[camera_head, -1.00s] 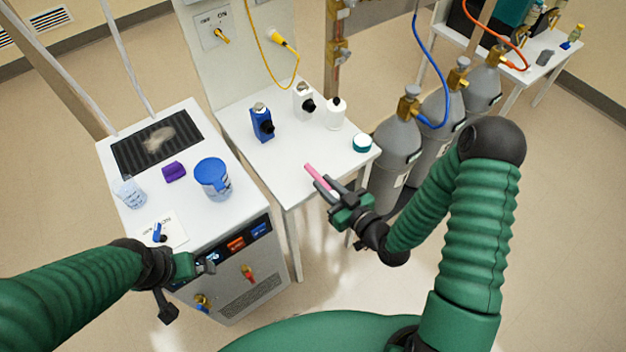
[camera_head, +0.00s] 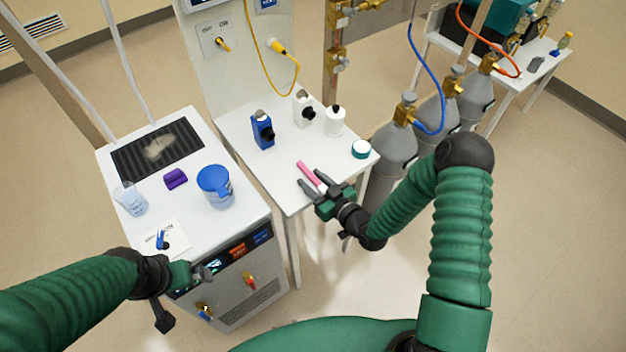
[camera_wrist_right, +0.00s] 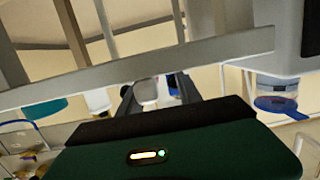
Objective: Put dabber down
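The dabber, a slim pink stick (camera_head: 307,171), is at the front edge of the white side table (camera_head: 245,130). My right gripper (camera_head: 312,180) is at that edge with its dark fingers spread, one on each side of the dabber. The fingers look apart from it. The dabber seems to lie on the tabletop, but its near end is hidden by the gripper. In the right wrist view the two fingers (camera_wrist_right: 158,92) are also apart, and the pink stick cannot be made out. My left gripper (camera_head: 203,272) is in front of the grey cabinet; its fingers are too small to read.
A blue bottle (camera_head: 262,130), a white bottle (camera_head: 302,108), a round white bottle (camera_head: 335,121) and a teal-lidded jar (camera_head: 361,149) stand behind the dabber. Gas cylinders (camera_head: 395,150) stand right.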

